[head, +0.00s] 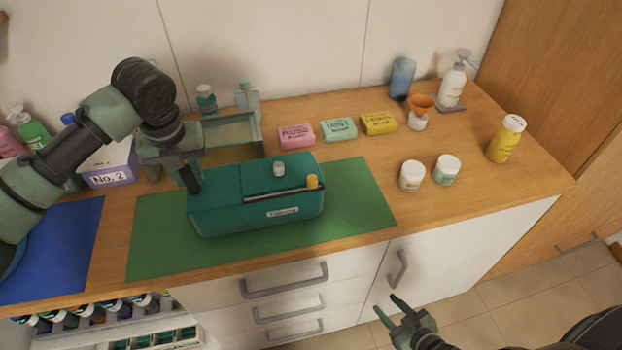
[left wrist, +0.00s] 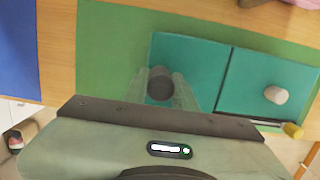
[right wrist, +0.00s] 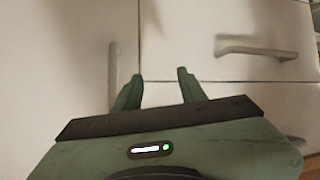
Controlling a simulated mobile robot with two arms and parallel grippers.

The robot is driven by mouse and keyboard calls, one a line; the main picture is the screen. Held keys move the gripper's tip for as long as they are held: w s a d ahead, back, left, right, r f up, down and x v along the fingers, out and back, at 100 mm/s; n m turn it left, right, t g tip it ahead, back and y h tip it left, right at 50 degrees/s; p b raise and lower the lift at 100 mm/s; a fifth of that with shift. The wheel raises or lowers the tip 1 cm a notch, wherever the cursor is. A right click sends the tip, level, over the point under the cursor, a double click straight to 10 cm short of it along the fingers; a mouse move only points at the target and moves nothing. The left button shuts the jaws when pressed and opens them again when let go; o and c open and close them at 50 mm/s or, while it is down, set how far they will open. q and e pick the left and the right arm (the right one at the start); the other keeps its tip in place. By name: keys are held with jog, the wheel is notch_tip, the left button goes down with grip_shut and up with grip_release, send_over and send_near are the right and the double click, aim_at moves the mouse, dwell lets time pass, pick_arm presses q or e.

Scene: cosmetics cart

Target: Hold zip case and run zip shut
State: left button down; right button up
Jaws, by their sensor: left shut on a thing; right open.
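The teal zip case (head: 235,216) lies on the green mat (head: 360,205). A grey knob (head: 279,169) stands on its top, and a yellow zip pull (head: 312,181) sits at the right end of a dark zip track. The knob (left wrist: 276,95) and yellow pull (left wrist: 293,130) also show in the left wrist view. My left gripper (head: 193,188) is at the case's left end, shut on a dark grey post (left wrist: 160,84) there. My right gripper (head: 386,304) is open and empty, low in front of the white cabinet, away from the case.
Soaps (head: 338,129), two white jars (head: 411,176) and a yellow bottle (head: 506,139) stand to the right. A box marked No. 2 (head: 108,168) is at left. Drawer handles (head: 285,280) project below the counter edge.

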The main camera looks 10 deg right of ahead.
jog(key=w+a+r+n+t+y, duration=0.1)
jog(key=w+a+r+t+y, duration=0.15)
jog(key=r, duration=0.85)
jog(key=w+a+r+t+y, duration=0.2)
jog(key=a+r, duration=0.1)
jog(key=r, duration=0.7)
jog(key=n+g+y, duration=0.1)
jog(key=n+y, duration=0.1)
jog(key=y, duration=0.1)
send_near(316, 184)
jog(key=x, duration=1.1)
jog(key=shift+w+a, duration=0.1)
jog(key=shift+w, duration=0.05)
grip_shut()
